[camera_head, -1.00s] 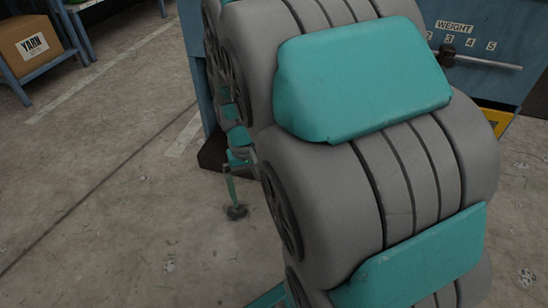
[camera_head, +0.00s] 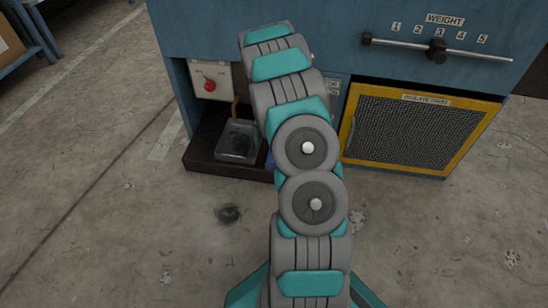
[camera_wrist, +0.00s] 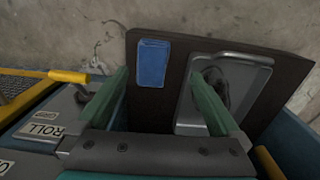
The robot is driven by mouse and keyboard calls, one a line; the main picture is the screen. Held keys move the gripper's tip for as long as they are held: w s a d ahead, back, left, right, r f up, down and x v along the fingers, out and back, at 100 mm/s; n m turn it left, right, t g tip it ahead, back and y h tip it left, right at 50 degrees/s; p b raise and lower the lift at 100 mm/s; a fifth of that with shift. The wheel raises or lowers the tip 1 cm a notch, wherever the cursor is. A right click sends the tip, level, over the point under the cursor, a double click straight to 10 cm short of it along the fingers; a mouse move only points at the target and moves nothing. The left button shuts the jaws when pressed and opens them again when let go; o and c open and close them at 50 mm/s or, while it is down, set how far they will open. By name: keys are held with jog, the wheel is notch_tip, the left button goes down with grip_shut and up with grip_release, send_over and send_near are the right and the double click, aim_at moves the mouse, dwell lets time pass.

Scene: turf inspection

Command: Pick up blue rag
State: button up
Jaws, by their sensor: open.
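The blue rag (camera_wrist: 152,63) lies flat as a small folded rectangle on a dark ledge (camera_wrist: 142,105) in the wrist view. In the head view my arm hides most of it; a small bit of blue (camera_head: 270,160) shows at the arm's left edge. My gripper (camera_wrist: 163,95) is open, its two green fingers spread in the wrist view. The rag lies between and beyond the fingers, nearer the left one, and I see no contact.
A clear tray (camera_wrist: 190,118) with a dark lump in it stands beside the rag. A blue machine (camera_head: 350,60) rises above the ledge, with a red switch (camera_head: 209,85), a weight slider (camera_head: 438,50) and a yellow-framed mesh guard (camera_head: 470,135). Floor on the left is clear.

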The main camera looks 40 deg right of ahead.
jog(key=d+f, duration=0.2)
jog(key=f, duration=0.1)
jog(key=shift+w+f, duration=0.15)
jog(key=shift+w, duration=0.05)
jog(key=shift+m, duration=0.3)
jog(key=shift+d+f+b, duration=0.15)
jog(key=shift+f, duration=1.8)
jog(key=shift+d+f+b, duration=0.15)
jog(key=shift+f, duration=1.75)
jog(key=c, duration=1.3)
